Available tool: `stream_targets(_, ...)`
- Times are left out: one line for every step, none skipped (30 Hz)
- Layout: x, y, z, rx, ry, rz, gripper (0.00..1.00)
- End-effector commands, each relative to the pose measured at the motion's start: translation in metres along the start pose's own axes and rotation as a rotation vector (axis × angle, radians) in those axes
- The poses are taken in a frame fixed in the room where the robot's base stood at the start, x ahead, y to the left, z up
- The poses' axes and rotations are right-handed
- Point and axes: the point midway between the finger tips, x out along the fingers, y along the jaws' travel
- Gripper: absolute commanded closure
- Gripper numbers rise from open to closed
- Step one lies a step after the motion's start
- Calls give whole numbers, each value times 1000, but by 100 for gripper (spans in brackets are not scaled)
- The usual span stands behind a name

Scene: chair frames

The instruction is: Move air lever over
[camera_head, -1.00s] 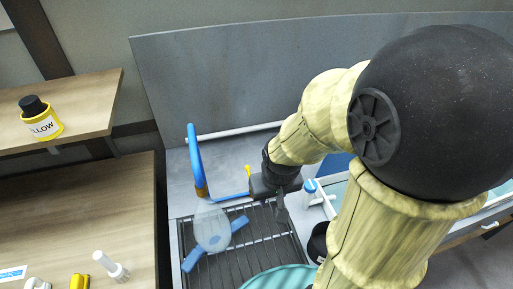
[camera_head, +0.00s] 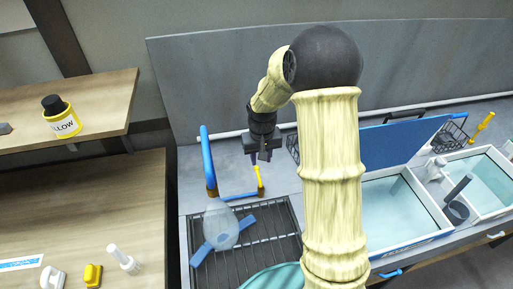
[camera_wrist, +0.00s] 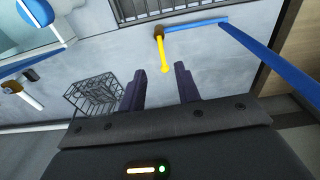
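A small yellow lever (camera_head: 259,178), which I take to be the air lever, stands at the end of a blue pipe (camera_head: 238,197) behind the drain rack. My gripper (camera_head: 265,158) is just above and behind it, pointing down. In the wrist view the yellow lever (camera_wrist: 161,48) lies ahead of the gap between the two dark fingers of my gripper (camera_wrist: 160,80). The fingers are apart with nothing between them. Whether a finger touches the lever cannot be told.
A tall blue pipe (camera_head: 208,160) rises left of the lever. A wire basket (camera_wrist: 93,95) is left of the fingers in the wrist view. A drain rack (camera_head: 263,228) with a translucent blue-handled item (camera_head: 221,229) lies in front. Water basins (camera_head: 400,205) are at the right.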

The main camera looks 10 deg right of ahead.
Motion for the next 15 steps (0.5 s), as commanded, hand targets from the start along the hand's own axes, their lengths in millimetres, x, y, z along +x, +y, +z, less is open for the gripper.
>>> stream_targets(10, 1, -16, 4, -17, -4, 67)
stream_targets(16, 1, -24, 6, -25, -5, 67)
stream_targets(24, 2, -34, 11, -35, -6, 67)
stream_targets(30, 2, -42, 14, -43, -8, 67)
stream_targets(36, 2, -49, 17, -49, -9, 67)
stream_targets(44, 3, -57, 21, -58, -11, 67)
stream_targets(49, 4, -62, 26, -64, -11, 67)
stream_targets(54, 4, -66, 31, -68, -13, 67)
stream_targets(59, 5, -71, 35, -74, -14, 67)
stream_targets(63, 5, -74, 37, -77, -14, 67)
stream_targets(66, 5, -76, 38, -79, -15, 67)
stream_targets(68, 6, -78, 40, -81, -15, 67)
stream_targets(69, 6, -79, 42, -82, -15, 67)
stream_targets(70, 6, -80, 42, -83, -15, 67)
stream_targets(70, 6, -80, 43, -83, -15, 67)
